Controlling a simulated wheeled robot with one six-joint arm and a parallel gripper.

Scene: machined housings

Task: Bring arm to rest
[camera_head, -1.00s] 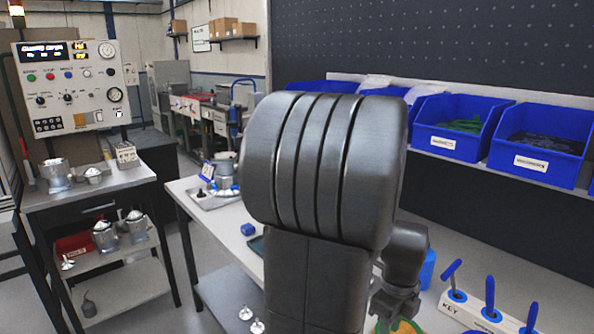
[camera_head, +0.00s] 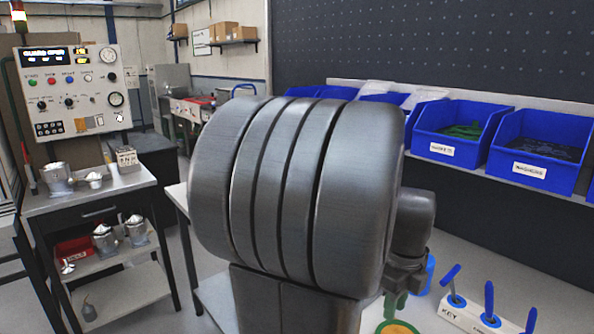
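My arm fills the middle of the view, with its large grey ribbed joint in front and a smaller wrist joint behind it at the right. The gripper end is mostly hidden behind the arm, low at right of centre; its fingers do not show clearly, so I cannot tell whether it is open or shut. A green part (camera_head: 394,305) shows just below the wrist, above a yellow and green round piece (camera_head: 397,328) at the bottom edge. I cannot tell whether the green part touches my gripper.
A white key rack (camera_head: 465,313) with blue-handled tools stands at lower right. Blue bins (camera_head: 538,150) line the shelf behind. My arm hides most of the worktable.

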